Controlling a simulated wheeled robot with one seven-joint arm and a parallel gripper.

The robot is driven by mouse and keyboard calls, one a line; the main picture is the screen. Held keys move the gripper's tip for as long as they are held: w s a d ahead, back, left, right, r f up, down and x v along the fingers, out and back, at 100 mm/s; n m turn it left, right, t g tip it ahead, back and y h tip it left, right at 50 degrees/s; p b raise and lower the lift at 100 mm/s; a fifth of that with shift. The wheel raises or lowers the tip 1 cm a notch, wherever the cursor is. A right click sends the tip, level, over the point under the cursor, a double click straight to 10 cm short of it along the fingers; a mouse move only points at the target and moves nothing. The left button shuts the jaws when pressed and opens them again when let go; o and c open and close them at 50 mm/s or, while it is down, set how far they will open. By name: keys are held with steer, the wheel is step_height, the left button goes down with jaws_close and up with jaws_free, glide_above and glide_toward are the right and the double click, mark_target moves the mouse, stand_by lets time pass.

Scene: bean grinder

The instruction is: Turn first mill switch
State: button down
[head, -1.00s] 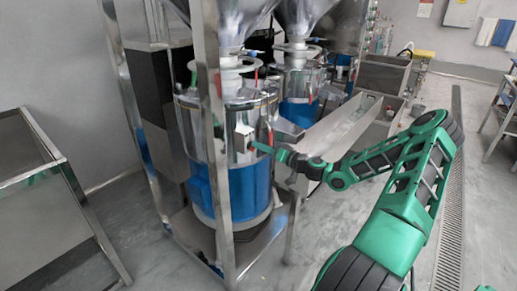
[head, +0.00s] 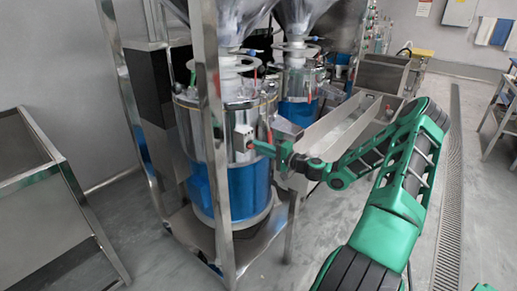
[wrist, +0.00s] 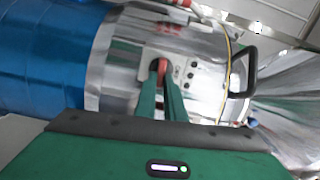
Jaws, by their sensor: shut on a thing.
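The first mill (head: 232,160) is a shiny steel drum with a blue lower part, standing in a metal frame. A small switch box (head: 242,138) with a red switch sits on its side. In the wrist view, the red switch (wrist: 161,66) is on a light plate with several dark buttons. My gripper (head: 256,146) reaches the box from the right. In the wrist view, its green fingers (wrist: 161,78) are shut on the red switch, one on each side. The fingers hide part of the switch, so its exact angle is hard to tell.
A steel frame post (head: 213,150) stands just left of the switch box. A second mill (head: 298,100) stands behind. A long metal trough (head: 335,130) lies right of the mills. A steel bin (head: 50,205) stands at the left. The floor at the front is clear.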

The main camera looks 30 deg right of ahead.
steer(key=shift+d+f+m, duration=0.15)
steer(key=shift+d+m, duration=0.15)
steer(key=shift+m, duration=0.3)
steer(key=c, duration=1.9)
jaws_free()
steer(key=shift+o, duration=0.3)
steer(key=shift+a, duration=0.1)
steer(key=v, duration=1)
steer(key=shift+s, duration=0.3)
